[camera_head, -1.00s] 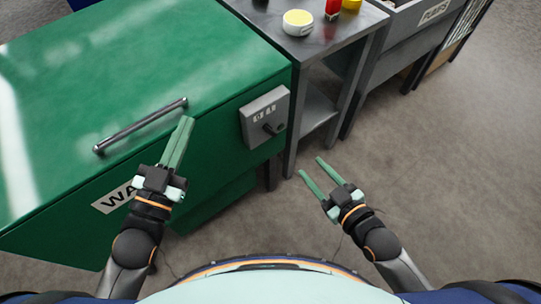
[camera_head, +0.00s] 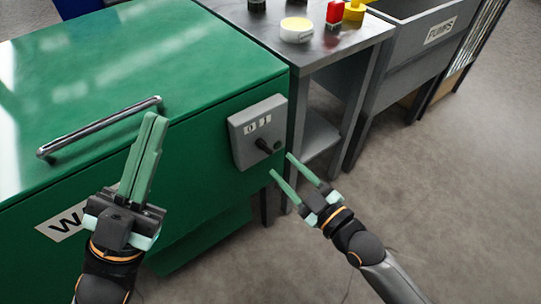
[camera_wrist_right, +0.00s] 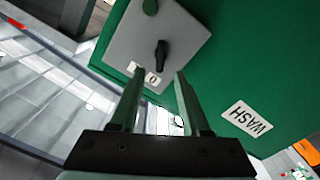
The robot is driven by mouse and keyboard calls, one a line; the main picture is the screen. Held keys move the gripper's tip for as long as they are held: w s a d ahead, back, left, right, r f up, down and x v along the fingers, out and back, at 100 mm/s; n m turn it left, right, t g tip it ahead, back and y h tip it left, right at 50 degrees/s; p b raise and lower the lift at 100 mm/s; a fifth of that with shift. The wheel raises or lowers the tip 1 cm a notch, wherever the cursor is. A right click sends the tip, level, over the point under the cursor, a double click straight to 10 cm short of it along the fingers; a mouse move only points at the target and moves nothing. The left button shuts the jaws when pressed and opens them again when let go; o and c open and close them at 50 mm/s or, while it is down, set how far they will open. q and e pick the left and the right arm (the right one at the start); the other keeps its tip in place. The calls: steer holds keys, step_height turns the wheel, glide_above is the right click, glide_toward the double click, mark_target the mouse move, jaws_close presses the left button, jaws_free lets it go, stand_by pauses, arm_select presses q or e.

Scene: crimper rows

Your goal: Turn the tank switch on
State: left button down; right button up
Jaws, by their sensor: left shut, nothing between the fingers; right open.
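The tank switch is a grey box (camera_head: 243,148) on the side of the green tank (camera_head: 195,60), with a black knob (camera_head: 266,146) and small white labels above the knob. In the right wrist view the knob (camera_wrist_right: 161,55) stands just beyond my fingertips on the grey box (camera_wrist_right: 120,45), near a label reading 0. My right gripper (camera_head: 281,164) is open and empty, its fingers pointing at the box, a little below and right of the knob in the head view. My left gripper (camera_head: 152,120) is shut and empty in front of the tank's handle.
A metal handle bar (camera_head: 100,126) runs along the tank's lid edge. A grey metal table (camera_head: 340,45) with a yellow-white round item (camera_head: 297,28) and a red item (camera_head: 335,12) stands to the right. The floor at right is clear.

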mark_target(267, 150)
steer(key=b+x, duration=0.1)
steer(key=x, duration=0.5)
steer(key=shift+c, duration=0.3)
jaws_close()
